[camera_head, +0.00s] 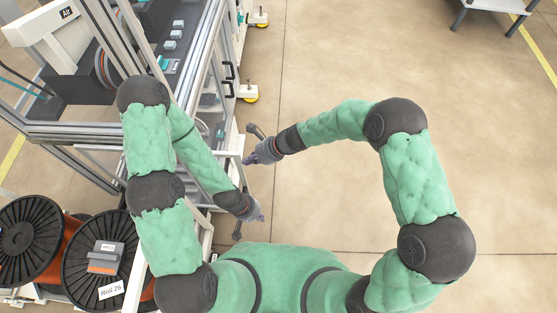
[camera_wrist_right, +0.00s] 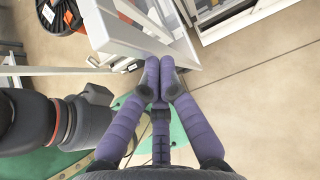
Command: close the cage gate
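The cage gate appears as a white frame (camera_head: 229,154) at the right side of the machine, partly hidden by my left arm. In the right wrist view a white frame edge (camera_wrist_right: 125,38) lies just beyond my fingertips. My right gripper (camera_head: 248,161) is beside the frame's right edge. In the wrist view its purple fingers (camera_wrist_right: 160,68) come together at the tips, overlapping the white edge. I cannot tell whether they pinch it. My left gripper (camera_head: 258,214) is lower, near the frame's lower part; its fingers are too small to read.
Black wire spools (camera_head: 100,270) with orange wire stand at the lower left, one bearing a grey and orange block (camera_head: 105,257). The machine's metal frame (camera_head: 75,130) fills the upper left. Floor (camera_head: 320,70) to the right is clear. A white table (camera_head: 495,5) stands at the upper right.

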